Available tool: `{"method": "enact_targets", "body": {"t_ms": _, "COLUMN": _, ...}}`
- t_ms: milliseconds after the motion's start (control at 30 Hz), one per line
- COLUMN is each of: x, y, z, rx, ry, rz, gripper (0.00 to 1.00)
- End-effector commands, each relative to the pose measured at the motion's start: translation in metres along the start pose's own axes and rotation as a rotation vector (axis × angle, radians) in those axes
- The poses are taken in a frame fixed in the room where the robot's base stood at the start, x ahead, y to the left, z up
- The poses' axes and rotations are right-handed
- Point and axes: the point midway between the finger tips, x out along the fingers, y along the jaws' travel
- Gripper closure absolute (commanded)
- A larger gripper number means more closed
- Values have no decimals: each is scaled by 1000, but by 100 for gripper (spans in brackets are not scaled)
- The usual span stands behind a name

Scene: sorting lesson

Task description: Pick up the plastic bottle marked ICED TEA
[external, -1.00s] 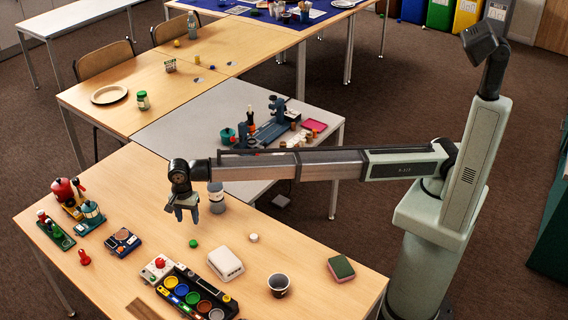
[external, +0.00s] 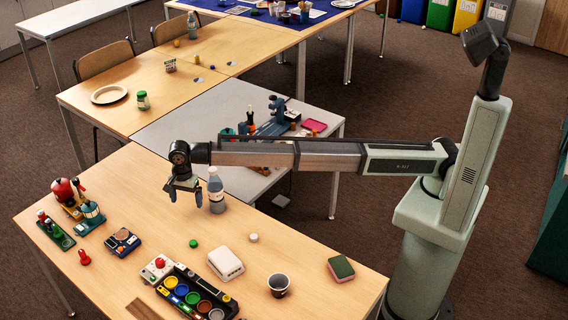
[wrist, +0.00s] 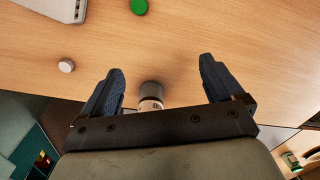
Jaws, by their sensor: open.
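A bottle (external: 216,192) with a pale upper part and a grey lower part stands upright near the back edge of the front wooden table. Its label is too small to read. My gripper (external: 183,197) hangs just left of it in the external view, open and empty. In the wrist view, a grey and white round thing (wrist: 151,92), apparently this bottle, shows between the open fingers (wrist: 161,70), partly hidden by the gripper's bar. I see no contact between fingers and bottle.
A green cap (external: 193,243), a white cap (external: 253,238), a white box (external: 226,263) and a dark cup (external: 279,285) lie nearer the front. A paint tray (external: 190,295) is at the front edge. Another bottle (external: 192,26) stands on a far table.

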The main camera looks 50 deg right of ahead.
Motion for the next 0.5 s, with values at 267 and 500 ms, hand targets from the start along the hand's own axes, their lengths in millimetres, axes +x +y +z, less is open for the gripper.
{"method": "enact_targets", "body": {"t_ms": 267, "x": -65, "y": -9, "z": -83, "rx": 86, "ry": -18, "rz": -66, "gripper": 6}}
{"method": "enact_targets", "body": {"t_ms": 500, "x": -102, "y": 3, "z": -124, "rx": -2, "ry": -15, "rz": -84, "gripper": 6}}
